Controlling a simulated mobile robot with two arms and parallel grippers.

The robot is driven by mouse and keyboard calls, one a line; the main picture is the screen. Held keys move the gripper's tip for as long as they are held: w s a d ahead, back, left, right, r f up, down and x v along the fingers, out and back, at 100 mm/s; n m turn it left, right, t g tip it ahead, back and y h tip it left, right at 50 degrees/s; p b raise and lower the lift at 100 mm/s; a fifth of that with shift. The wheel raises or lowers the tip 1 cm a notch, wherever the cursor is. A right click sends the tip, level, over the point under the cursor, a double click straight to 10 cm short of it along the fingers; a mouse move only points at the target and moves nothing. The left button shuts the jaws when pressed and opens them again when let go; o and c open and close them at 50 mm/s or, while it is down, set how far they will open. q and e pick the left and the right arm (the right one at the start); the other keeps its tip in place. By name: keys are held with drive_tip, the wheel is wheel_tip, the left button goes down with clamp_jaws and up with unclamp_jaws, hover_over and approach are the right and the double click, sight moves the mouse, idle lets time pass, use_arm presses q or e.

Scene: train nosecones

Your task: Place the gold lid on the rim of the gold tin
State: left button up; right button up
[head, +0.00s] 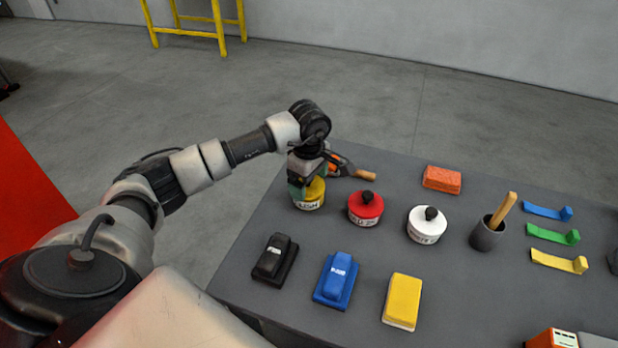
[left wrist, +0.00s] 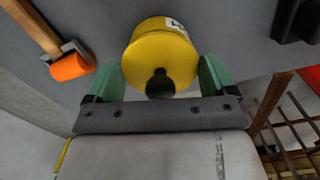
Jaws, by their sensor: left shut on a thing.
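The gold tin (head: 309,204) stands at the far left of the table, its white label facing the front. The gold lid (left wrist: 160,55), yellow with a black knob, is seen from above in the left wrist view, in line with the tin. My left gripper (head: 306,188) points down over the tin, and its green fingers are on either side of the lid, shut on it. The gripper hides much of the lid in the head view. I cannot tell whether the lid rests on the rim or hangs just above it. My right gripper is not in view.
A red tin (head: 365,208) and a white tin (head: 427,225) stand to the right. A wooden-handled tool (head: 352,172) lies just behind the gripper. Black (head: 275,259) and blue (head: 336,280) blocks and a yellow sponge (head: 402,301) lie in front. A grey cup (head: 487,233) stands farther right.

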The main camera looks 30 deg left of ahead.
use_arm(q)
drive_tip(key=shift+f, duration=0.35)
drive_tip(key=o, duration=0.5)
drive_tip(key=shift+f+b, duration=0.1)
drive_tip(key=shift+b, duration=0.2)
drive_tip(key=shift+o, duration=1.1)
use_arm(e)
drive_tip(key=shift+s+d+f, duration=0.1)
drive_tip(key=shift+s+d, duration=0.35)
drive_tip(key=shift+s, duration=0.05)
